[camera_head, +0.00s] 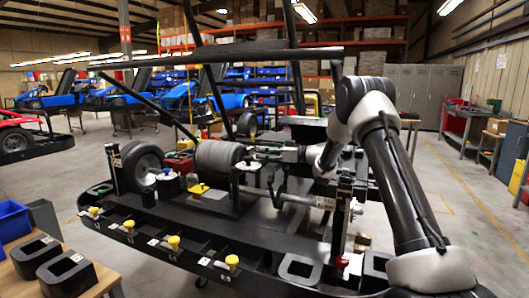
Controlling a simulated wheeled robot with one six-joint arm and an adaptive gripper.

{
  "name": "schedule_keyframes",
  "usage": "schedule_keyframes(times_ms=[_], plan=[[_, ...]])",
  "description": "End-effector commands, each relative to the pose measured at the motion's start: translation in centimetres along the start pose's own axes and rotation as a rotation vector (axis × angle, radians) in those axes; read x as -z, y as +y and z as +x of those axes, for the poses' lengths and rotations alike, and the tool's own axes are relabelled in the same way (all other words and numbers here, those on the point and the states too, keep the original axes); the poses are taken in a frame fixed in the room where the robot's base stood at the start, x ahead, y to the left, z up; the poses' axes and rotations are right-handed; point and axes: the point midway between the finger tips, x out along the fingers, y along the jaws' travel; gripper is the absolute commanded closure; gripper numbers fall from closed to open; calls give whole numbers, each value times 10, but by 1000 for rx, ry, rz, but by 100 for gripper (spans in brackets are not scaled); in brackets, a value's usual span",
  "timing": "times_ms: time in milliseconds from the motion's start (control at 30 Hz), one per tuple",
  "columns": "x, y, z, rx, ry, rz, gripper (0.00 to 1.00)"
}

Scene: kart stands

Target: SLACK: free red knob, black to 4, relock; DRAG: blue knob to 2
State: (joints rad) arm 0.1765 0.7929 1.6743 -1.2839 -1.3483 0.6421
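My arm comes in from the right, and its wrist reaches left over the kart frame (190,215). My gripper (262,155) is a small dark shape beside a grey roller (218,158); its fingers blend into dark parts, so open or shut cannot be told. A small red part (342,262) sits at the foot of a dark upright post at the front right; I cannot tell whether it is the red knob. A small green part shows near my gripper. I cannot make out the black knob, the blue knob, the SLACK and DRAG labels or any scale numbers.
Several yellow knobs, one of them at the front (232,261), line the frame's edge. A black wheel (142,167) stands at the left. A blue bin (12,220) and black holders (66,274) rest on a wooden table. Floor is free at the right.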

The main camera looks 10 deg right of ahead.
Motion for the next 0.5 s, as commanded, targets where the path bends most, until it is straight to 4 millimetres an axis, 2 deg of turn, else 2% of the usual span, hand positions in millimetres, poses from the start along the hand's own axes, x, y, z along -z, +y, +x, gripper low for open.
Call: schedule_keyframes(times_ms=[33, 167, 200, 367, 500], plan=[[0, 0, 0, 0, 0, 0, 70], [0, 0, 0, 0, 0, 0, 94], [0, 0, 0, 0, 0, 0, 96], [0, -1, 0, -24, 1, 1, 96], [2, -4, 2, -138, 1, 1, 96]])
